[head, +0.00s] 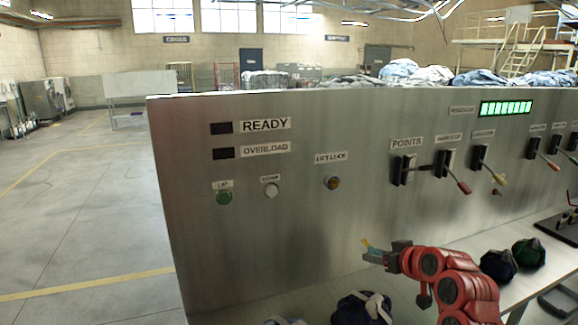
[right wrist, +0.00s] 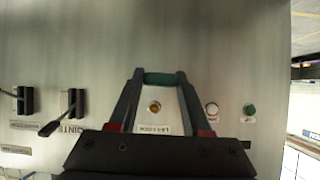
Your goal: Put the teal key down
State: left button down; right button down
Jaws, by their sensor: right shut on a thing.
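The teal key (right wrist: 161,78) is held crosswise between the fingertips of my right gripper (right wrist: 160,80) in the right wrist view. In the head view, the right gripper (head: 376,255) is low in front of the steel panel, with a small teal and yellow piece of the key (head: 373,248) showing at its tips. The key looks clear of the ledge. The round brass lift lock (head: 332,183) is on the panel, up and left of the gripper; it also shows between the fingers in the wrist view (right wrist: 154,107). My left gripper is out of view.
The control panel (head: 270,230) carries a green button (head: 224,198), a white button (head: 271,190) and several levers. A ledge (head: 455,240) runs below it. Dark bundles, blue (head: 498,265) and green (head: 528,252), sit there; another bundle (head: 362,308) is at the bottom.

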jog(key=s+a+f+m+h+b, duration=0.1)
jog(key=s+f+b, duration=0.2)
jog(key=f, duration=0.7)
jog(key=s+a+f+m+h+b, duration=0.1)
jog(key=s+f, duration=0.3)
jog(key=f, duration=0.7)
jog(key=s+a+f+m+h+b, duration=0.1)
jog(key=s+f+b, duration=0.3)
jog(key=f, duration=0.6)
jog(key=shift+s+a+f+m+t+h+b, duration=0.2)
jog(key=shift+a+m+t+h+b, duration=0.15)
jog(key=shift+a, duration=0.45)
